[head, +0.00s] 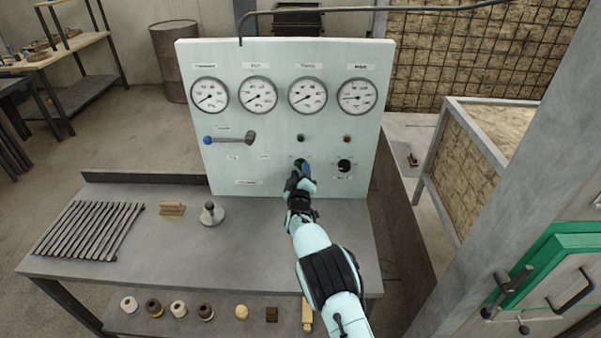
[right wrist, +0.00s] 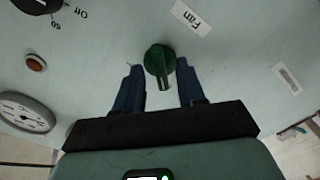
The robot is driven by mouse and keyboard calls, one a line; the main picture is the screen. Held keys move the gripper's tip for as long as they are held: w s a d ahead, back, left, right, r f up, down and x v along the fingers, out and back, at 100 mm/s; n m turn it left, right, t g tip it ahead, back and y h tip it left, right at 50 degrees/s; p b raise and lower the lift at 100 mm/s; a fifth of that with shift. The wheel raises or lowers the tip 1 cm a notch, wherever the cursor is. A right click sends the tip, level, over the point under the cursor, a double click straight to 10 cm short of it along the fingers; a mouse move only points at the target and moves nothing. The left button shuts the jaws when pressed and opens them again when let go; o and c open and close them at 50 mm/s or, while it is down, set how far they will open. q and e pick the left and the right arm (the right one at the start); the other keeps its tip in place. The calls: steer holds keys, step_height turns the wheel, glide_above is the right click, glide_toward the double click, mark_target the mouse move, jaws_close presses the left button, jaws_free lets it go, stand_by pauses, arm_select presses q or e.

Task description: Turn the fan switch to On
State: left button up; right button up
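The fan switch is a green knob (right wrist: 158,62) on the pale panel (head: 225,170), under a label reading "Fan" (right wrist: 192,18) in the right wrist view. Its grip bar points toward my gripper's palm in that view. My right gripper (right wrist: 159,80) is open, with one dark blue finger on each side of the knob and a visible gap on both sides. In the head view my right gripper (head: 301,172) is at the panel's lower middle and covers most of the knob. My left gripper is not in view.
A black dial (head: 344,165) sits right of the switch, with red (head: 347,139) and green (head: 300,138) lights above. A blue-tipped lever (head: 228,139) is on the left. Several gauges line the top. The bench (head: 170,260) holds a metal rack (head: 87,231) and a small weight (head: 211,215).

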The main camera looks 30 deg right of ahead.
jaws_close()
